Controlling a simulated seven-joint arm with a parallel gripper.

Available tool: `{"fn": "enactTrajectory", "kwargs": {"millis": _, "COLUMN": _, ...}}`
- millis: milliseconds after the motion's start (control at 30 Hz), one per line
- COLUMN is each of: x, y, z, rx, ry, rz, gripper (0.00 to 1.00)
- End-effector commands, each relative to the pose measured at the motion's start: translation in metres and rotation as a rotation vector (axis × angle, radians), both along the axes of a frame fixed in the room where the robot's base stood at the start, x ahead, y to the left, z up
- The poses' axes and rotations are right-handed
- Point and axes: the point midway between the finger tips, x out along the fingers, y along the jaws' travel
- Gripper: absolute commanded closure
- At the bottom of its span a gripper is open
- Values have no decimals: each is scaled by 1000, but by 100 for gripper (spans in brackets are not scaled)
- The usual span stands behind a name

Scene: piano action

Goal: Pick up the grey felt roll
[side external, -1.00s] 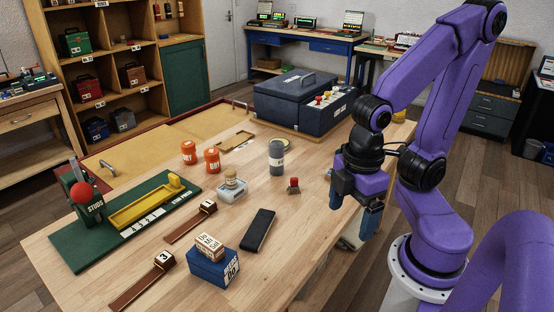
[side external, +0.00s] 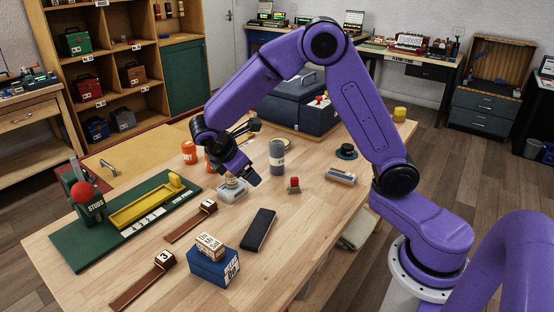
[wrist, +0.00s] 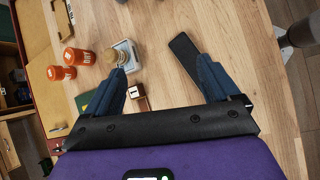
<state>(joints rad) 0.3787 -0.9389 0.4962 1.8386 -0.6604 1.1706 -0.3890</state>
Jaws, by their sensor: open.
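The grey roll (side external: 277,157), an upright grey cylinder with a pale label band, stands on the bench right of the orange jars in the side view. I cannot make it out in the wrist view. My gripper (side external: 250,180) is open and hangs left of and nearer the camera than the roll, apart from it, over the area by the corked bottle.
A corked bottle on a pale tray (wrist: 122,55), orange jars (wrist: 67,57) and a dark flat pad (side external: 258,230) are near. A small red-topped piece (side external: 293,185) stands right of the roll. A labelled block (side external: 340,176) lies farther right. A dark case (side external: 285,95) stands behind.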

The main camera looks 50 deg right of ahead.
Motion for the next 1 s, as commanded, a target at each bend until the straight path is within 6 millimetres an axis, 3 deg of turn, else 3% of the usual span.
{"fn": "enactTrajectory", "kwargs": {"millis": 200, "x": 63, "y": -41, "z": -27, "rx": -194, "ry": 78, "rz": 20, "gripper": 11}}
{"fn": "enactTrajectory", "kwargs": {"millis": 433, "x": 107, "y": -96, "z": -57, "rx": -382, "ry": 186, "rz": 34, "gripper": 11}}
{"fn": "enactTrajectory", "kwargs": {"millis": 633, "x": 123, "y": -135, "z": -78, "rx": -497, "ry": 272, "rz": 40, "gripper": 11}}
{"fn": "enactTrajectory", "kwargs": {"millis": 1000, "x": 125, "y": -174, "z": -95, "rx": -541, "ry": 309, "rz": 39, "gripper": 11}}
